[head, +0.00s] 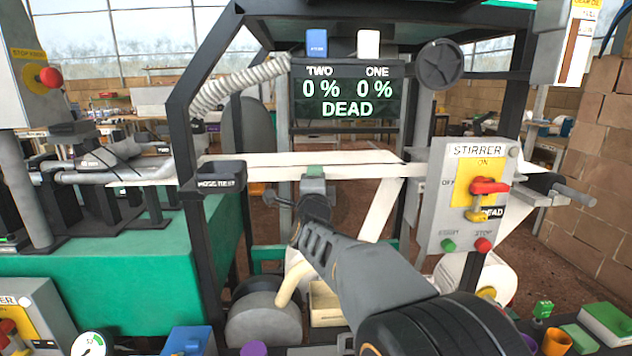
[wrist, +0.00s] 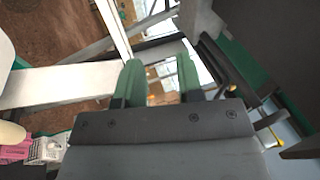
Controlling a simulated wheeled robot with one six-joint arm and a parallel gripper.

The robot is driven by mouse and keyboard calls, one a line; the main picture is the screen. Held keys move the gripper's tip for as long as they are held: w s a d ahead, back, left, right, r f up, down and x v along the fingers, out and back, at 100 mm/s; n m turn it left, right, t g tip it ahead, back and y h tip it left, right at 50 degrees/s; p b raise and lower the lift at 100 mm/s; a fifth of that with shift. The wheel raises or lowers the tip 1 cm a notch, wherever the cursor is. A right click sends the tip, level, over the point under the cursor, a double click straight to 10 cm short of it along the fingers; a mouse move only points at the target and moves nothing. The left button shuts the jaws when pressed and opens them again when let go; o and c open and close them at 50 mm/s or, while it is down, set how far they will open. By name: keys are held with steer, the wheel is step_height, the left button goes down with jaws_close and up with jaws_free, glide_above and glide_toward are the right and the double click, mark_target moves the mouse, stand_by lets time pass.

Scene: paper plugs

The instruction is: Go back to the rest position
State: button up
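My gripper (head: 314,172) is raised in the middle of the head view, with its green fingertips in front of the white paper web (head: 255,172). In the wrist view the two green fingers of my gripper (wrist: 160,68) stand apart, and I see nothing held between them. The paper web also shows in the wrist view (wrist: 70,84), left of the fingers. I cannot tell whether the fingers touch it. My arm reaches up from the lower right of the head view.
A dark frame (head: 200,235) stands left of my gripper. The stirrer box (head: 462,215) with a red switch is close on the right. A display (head: 347,97) reading "DEAD" hangs above. A roller (head: 264,320) sits low, and several small items line the bottom edge.

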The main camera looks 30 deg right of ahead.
stand_by(0.5)
steer(key=s+a+r+n+g+y+p, duration=0.2)
steer(key=s+a+n+g+y+p, duration=0.1)
steer(key=a+n+y+p, duration=0.35)
steer(key=s+a+r+n+g+y+p, duration=0.25)
steer(key=s+a+n+p, duration=0.2)
steer(key=n+p, duration=0.4)
steer(key=s+a+n+g+p, duration=0.1)
steer(key=s+n+g+p, duration=0.3)
steer(key=s+p, duration=0.3)
steer(key=s+a+n+g+y+p, duration=0.1)
steer(key=s+a+n+g+p, duration=0.1)
steer(key=s+n+g+p, duration=0.2)
steer(key=s+g+p, duration=0.1)
steer(key=s+p, duration=0.2)
steer(key=s, duration=0.4)
steer(key=shift+a+g+p, duration=0.3)
steer(key=shift+g+p, duration=0.05)
